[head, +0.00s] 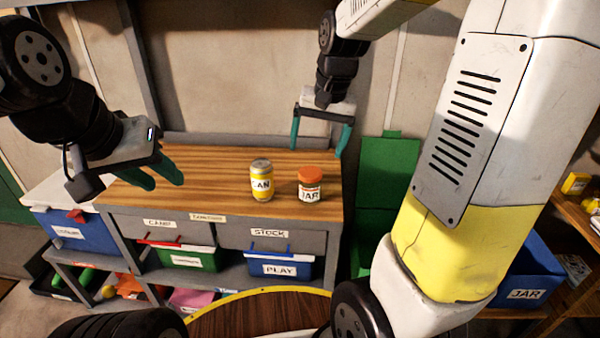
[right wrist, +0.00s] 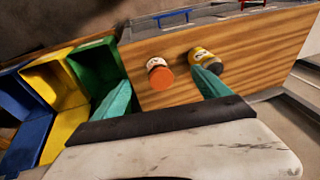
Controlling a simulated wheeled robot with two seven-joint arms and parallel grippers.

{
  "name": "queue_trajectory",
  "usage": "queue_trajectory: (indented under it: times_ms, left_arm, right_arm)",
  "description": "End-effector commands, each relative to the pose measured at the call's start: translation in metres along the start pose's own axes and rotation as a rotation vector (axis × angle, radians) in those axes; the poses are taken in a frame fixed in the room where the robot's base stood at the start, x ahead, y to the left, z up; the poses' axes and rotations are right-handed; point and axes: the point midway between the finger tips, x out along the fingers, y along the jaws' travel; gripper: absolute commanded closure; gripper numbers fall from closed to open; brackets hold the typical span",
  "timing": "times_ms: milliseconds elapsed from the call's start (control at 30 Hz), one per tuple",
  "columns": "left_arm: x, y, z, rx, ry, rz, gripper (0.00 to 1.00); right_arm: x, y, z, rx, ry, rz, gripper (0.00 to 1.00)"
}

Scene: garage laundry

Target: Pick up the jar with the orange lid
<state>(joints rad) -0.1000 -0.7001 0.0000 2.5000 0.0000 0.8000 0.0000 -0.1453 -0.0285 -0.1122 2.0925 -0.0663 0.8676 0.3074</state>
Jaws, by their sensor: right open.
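The jar with the orange lid (head: 310,186) stands upright on the wooden bench top, near its right end. In the right wrist view the jar (right wrist: 160,74) shows between my two teal fingers, beyond their tips. A yellow can with a grey top (head: 262,182) stands just left of the jar in the head view; it also shows in the right wrist view (right wrist: 205,60), partly behind one finger. My right gripper (head: 316,151) is open and empty, above the back of the bench behind the jar. My left gripper (head: 167,184) is open and empty over the bench's left end.
The wooden bench top (head: 215,205) is otherwise clear. Drawers and labelled bins, such as the blue PLAY bin (head: 280,265), sit below it. A green bin (head: 385,185) stands right of the bench; a blue JAR bin (head: 530,275) is further right.

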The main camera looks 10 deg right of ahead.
Motion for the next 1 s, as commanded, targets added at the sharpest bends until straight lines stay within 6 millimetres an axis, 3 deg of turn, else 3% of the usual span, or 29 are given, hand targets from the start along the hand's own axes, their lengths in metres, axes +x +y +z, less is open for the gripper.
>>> queue_trajectory:
  times_ms: [100, 300, 500, 1000]
  left_arm:
    - [0.0, 0.0, 0.0, 0.0, 0.0, 0.0, 0.64]
    - [0.0, 0.0, 0.0, 0.0, 0.0, 0.0, 0.64]
    - [0.0, 0.0, 0.0, 0.0, 0.0, 0.0, 0.64]
    - [0.0, 0.0, 0.0, 0.0, 0.0, 0.0, 0.64]
  right_arm:
    - [0.045, 0.0, -0.03, 0.072, -0.074, 0.064, 0.13]
    - [0.1, 0.004, -0.057, 0.153, -0.141, 0.15, 0.13]
    - [0.124, 0.006, -0.064, 0.182, -0.161, 0.182, 0.13]
    - [0.187, 0.015, -0.054, 0.183, -0.164, 0.184, 0.13]
